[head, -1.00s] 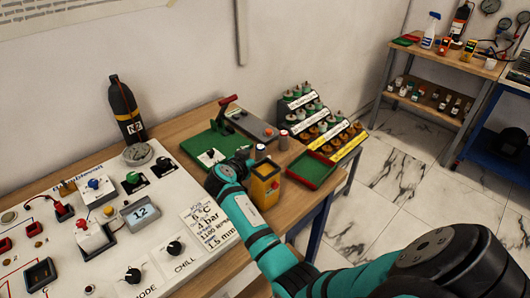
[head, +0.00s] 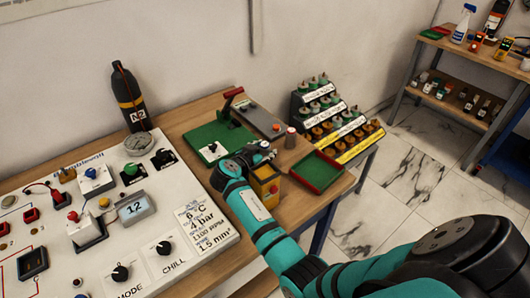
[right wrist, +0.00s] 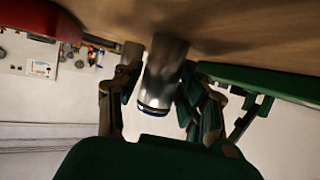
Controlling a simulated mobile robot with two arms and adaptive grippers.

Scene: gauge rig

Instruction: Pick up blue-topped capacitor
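The blue-topped capacitor (right wrist: 163,75) is a silvery cylinder with a blue rim at its end. In the right wrist view it stands between the two fingers of my right gripper (right wrist: 163,100). The left-hand finger seems a little apart from it; the other is very close, and I cannot tell whether it touches. In the head view my right gripper (head: 262,152) is low over the table, behind the yellow box, and hides this capacitor. A second capacitor (head: 290,138) with a reddish top stands just to the right, behind. My left gripper is not in view.
A yellow box (head: 266,188) stands close below my right gripper. A green tray with red rim (head: 318,171) is to the right, before a stepped rack (head: 332,128) of parts. A green board with a lever press (head: 219,137) and the control panel (head: 130,240) lie left.

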